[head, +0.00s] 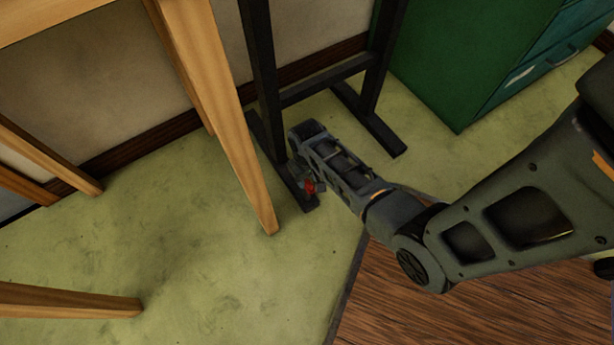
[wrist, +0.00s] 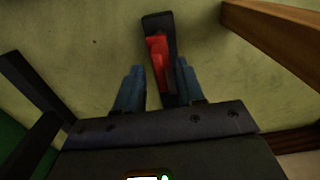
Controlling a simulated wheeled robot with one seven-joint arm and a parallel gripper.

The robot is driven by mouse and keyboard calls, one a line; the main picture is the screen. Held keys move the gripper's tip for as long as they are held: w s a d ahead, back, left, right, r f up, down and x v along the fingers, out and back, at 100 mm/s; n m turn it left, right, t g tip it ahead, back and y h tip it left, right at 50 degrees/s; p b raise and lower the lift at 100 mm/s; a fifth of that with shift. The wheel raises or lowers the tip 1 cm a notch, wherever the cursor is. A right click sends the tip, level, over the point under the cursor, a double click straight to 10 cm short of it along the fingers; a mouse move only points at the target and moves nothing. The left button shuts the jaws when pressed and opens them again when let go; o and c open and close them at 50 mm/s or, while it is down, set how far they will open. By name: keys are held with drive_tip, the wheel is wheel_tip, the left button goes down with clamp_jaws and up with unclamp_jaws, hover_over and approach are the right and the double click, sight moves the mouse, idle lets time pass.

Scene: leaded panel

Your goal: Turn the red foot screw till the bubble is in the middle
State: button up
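The red foot screw (head: 310,187) is low on the dark foot of a black stand, just above the floor. In the wrist view the red screw (wrist: 157,62) lies along the dark foot (wrist: 158,23), between my blue fingertips. My gripper (wrist: 160,72) is open, with a finger on each side of the screw and a gap visible on both sides. In the head view my gripper (head: 314,182) reaches down beside the stand's foot and partly hides the screw. I cannot make out the bubble in either view.
The black stand (head: 262,60) rises next to my gripper, with a second foot (head: 375,125) to the right. A wooden leg (head: 240,150) stands close on the left. A green cabinet (head: 450,60) is at the back right.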

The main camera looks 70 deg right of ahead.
drive_tip(key=shift+f, duration=0.3)
clamp_jaws()
idle(0.3)
